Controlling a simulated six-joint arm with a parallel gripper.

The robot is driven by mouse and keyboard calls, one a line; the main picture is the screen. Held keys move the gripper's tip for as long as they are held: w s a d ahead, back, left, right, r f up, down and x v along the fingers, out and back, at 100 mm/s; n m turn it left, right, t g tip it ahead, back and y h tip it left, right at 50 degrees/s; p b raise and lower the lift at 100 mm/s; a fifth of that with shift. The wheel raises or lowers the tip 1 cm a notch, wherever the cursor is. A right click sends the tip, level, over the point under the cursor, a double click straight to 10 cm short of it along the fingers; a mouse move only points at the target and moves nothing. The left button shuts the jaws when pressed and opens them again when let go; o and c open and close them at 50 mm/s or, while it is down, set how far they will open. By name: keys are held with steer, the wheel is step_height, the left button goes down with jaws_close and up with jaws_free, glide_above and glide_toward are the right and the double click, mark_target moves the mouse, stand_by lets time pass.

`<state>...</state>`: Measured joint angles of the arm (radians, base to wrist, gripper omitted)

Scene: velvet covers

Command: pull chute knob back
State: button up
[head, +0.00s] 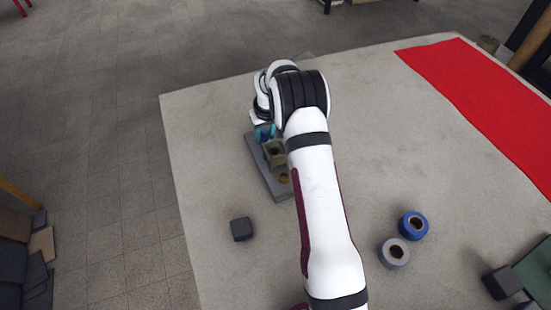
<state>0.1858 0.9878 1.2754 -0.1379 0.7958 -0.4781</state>
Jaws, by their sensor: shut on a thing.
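The chute is a grey base (258,165) with an olive-green square block (275,150) on it, open at the top, near the left part of the table. A small tan round part (284,177) shows at the near end of the base. My gripper (265,133) is at the far end of the base, beside the green block, with teal fingers pointing down. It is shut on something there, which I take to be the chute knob. The fingers and arm hide the knob and the base's right side.
A dark grey cube (241,229) stands near the table's left edge. A blue ring (413,225) and a grey ring (394,253) lie right of my arm. A red cloth (485,105) covers the far right. Dark blocks (502,282) are at the lower right.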

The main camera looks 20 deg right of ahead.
steer(key=shift+w+a, duration=0.1)
steer(key=shift+w, duration=2)
steer(key=o, duration=1.5)
steer(key=shift+c, duration=0.2)
step_height(320, 180, up, 7)
steer(key=s+a+r+m+g+y, duration=0.1)
steer(key=s+a+r, duration=0.3)
steer(key=s+r, duration=0.4)
steer(key=s+a+r+m, duration=0.2)
steer(key=s+a+r, duration=0.1)
steer(key=s+r, duration=0.55)
steer(key=s+a+f+m, duration=0.1)
steer(key=s+a+f, duration=0.1)
steer(key=s, duration=1.2)
steer(key=s+a+f+m+g, duration=0.1)
steer(key=s+a+f+m, duration=0.1)
steer(key=s, duration=1.2)
steer(key=shift+s+a+y, duration=0.35)
steer(key=shift+a+y, duration=0.05)
steer(key=shift+a, duration=0.3)
